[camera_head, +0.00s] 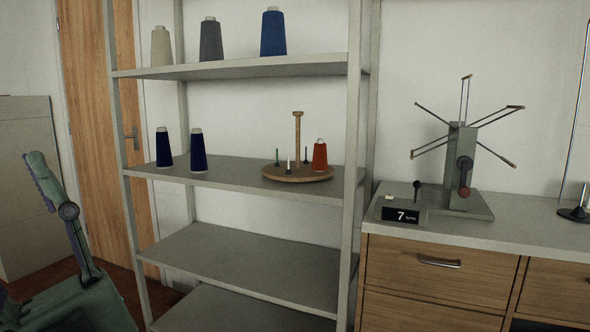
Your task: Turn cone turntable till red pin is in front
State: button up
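The cone turntable (282,178) is a round wooden disc with a tall wooden post in its middle, on the right part of the middle shelf. An orange-red yarn cone (320,157) stands at its right. A green pin (277,158) is at the back left, a whitish pin (289,166) at the front, slightly left, and a dark pin (306,156) at the back right. I cannot make out a red pin; the cone may hide one.
Two navy cones (197,152) stand left on the turntable's shelf (235,172). Grey, dark and blue cones (273,33) stand above. The shelf's front right upright (351,170) is close to the turntable. A winder (461,150) and a counter reading 7 (402,214) stand on the right cabinet.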

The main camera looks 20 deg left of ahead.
aim_at(297, 171)
jog(key=u, duration=0.45)
jog(key=i+l+u, duration=0.1)
jog(key=u, duration=0.35)
jog(key=i+u, duration=0.1)
jog(key=u, duration=0.35)
jog(key=i+l+u, duration=0.25)
jog(key=l+u, duration=0.3)
jog(key=i+l+u, duration=0.25)
jog(key=l, duration=0.25)
jog(key=i+l, duration=0.1)
jog(key=l, duration=0.45)
jog(key=l+u, duration=0.1)
jog(key=l, duration=0.5)
jog(key=i, duration=0.05)
